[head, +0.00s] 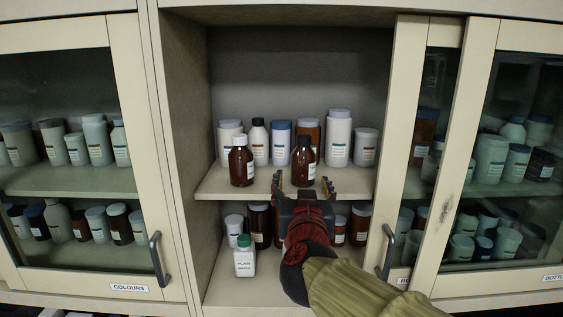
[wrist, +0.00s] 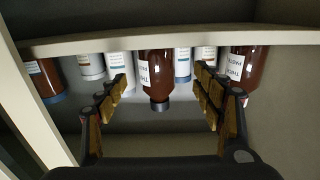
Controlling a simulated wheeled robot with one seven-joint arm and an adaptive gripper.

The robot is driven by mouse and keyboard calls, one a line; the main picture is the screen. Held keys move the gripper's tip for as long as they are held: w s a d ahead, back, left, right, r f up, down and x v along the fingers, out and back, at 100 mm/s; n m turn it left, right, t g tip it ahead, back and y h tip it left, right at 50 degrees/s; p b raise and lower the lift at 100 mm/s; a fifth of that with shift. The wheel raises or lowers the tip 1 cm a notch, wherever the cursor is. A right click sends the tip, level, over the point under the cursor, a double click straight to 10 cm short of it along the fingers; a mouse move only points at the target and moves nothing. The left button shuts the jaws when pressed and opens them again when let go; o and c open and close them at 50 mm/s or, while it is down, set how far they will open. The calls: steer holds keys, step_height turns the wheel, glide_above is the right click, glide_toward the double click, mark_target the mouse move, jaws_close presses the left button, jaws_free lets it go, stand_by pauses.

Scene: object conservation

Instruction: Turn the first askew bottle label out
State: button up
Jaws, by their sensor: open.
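My gripper (head: 303,184) is open in front of the right bottle. In the wrist view, which looks upside down, my gripper (wrist: 159,88) has its fingers spread either side of that bottle (wrist: 164,72), apart from it. Its label (wrist: 143,70) sits off to one side there. The left bottle (wrist: 248,70) shows at the right of the wrist view.
White, blue-capped and brown containers stand behind on the upper shelf (head: 210,187). A white green-capped bottle (head: 244,258) and brown jars stand on the lower shelf, partly hidden by my arm. Glass doors (head: 157,170) and the cabinet side walls flank the opening.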

mark_target(303, 166)
steer(key=shift+w+a+r+m+h, duration=0.15)
steer(key=shift+w+r+m+h, duration=0.2)
steer(key=shift+h, duration=0.35)
steer(key=shift+w+p, duration=0.3)
steer(key=shift+w, duration=0.1)
steer(key=shift+w+d+p, duration=0.15)
steer(key=shift+w, duration=1)
steer(key=shift+w+d+p, duration=0.15)
steer(key=shift+w+d, duration=0.05)
steer(key=shift+w, duration=1)
steer(key=shift+w+d+p, duration=0.15)
steer(key=shift+w, duration=1)
steer(key=shift+c, duration=1.4)
steer(key=shift+s, duration=0.1)
steer(key=c, duration=1.3)
steer(key=o, duration=1.2)
steer(key=shift+o, duration=0.2)
steer(key=n+y, duration=0.2)
steer(key=y, duration=0.1)
steer(key=shift+d, duration=0.15)
steer(key=shift+n+y, duration=0.65)
steer(key=shift+y, duration=0.45)
